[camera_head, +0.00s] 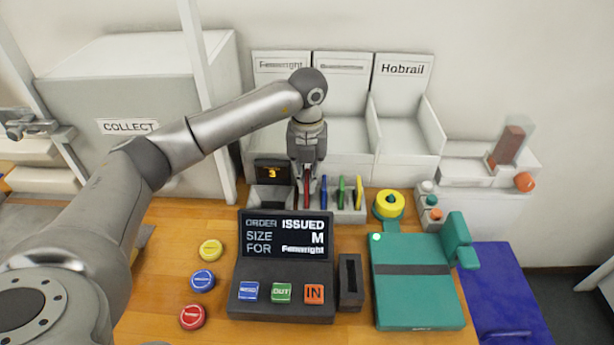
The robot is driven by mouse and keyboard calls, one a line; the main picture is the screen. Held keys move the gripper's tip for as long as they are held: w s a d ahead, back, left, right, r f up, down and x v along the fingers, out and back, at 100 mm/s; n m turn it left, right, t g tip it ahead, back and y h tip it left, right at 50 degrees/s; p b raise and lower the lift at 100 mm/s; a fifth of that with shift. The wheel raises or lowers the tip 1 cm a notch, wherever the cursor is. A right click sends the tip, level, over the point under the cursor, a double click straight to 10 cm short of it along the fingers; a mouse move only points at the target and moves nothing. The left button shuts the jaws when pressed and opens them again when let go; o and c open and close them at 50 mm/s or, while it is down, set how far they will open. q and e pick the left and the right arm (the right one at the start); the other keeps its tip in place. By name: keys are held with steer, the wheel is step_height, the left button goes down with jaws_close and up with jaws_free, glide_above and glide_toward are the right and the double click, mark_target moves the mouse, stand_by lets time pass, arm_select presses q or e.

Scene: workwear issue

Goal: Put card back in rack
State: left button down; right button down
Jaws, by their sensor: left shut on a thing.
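The card rack (346,215) is a pale block with slots behind the dark terminal. A blue card (323,191), a green card (341,191) and a yellow card (358,192) stand upright in it. My left gripper (307,173) points down over the rack's left part and is shut on a red card (307,192). The red card is upright in line with the others; its lower end is hard to see, so I cannot tell how deep it sits. My right gripper is not in view.
The terminal (283,273) reads "ORDER ISSUED, SIZE M". A small display (272,172) shows 3. A dark slotted block (350,282) and a teal folded item (416,285) lie right. Round buttons (202,281) are left. White bins (405,125) stand behind.

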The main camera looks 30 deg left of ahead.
arm_select(q)
steer(key=shift+f+b, duration=0.45)
steer(key=shift+f, duration=0.25)
stand_by(0.5)
steer(key=c, duration=1.5)
jaws_free()
steer(key=shift+r+p, duration=2.95)
steer(key=shift+r, duration=1.6)
steer(key=shift+d+f, duration=0.1)
